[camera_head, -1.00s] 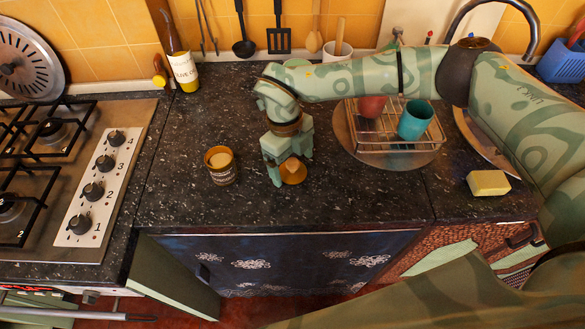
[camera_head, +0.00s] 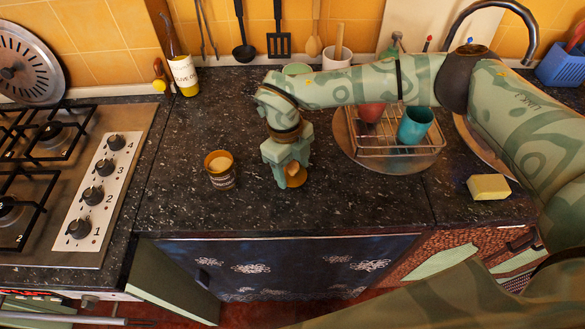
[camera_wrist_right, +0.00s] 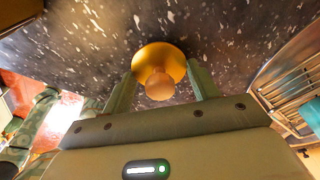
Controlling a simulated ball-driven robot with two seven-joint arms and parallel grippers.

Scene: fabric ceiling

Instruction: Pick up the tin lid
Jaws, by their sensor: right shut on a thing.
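The tin lid (camera_head: 297,179) is a small golden-orange disc with a paler round knob, on or just above the dark worktop; I cannot tell which. My right gripper (camera_head: 290,174) points down and is shut on the lid. In the right wrist view the lid (camera_wrist_right: 153,57) sits between the two green fingertips (camera_wrist_right: 161,80), with its knob towards the palm. The fingers hide part of the lid in the head view. An open tin (camera_head: 220,172) with a dark label stands upright to the left of the gripper. My left gripper is not in view.
A wire dish rack (camera_head: 398,149) with a red cup and a teal cup (camera_head: 415,123) stands right of the gripper. A yellow sponge (camera_head: 488,187) lies further right. A gas hob (camera_head: 60,215) is at left, a bottle (camera_head: 184,74) at the back. The front worktop is clear.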

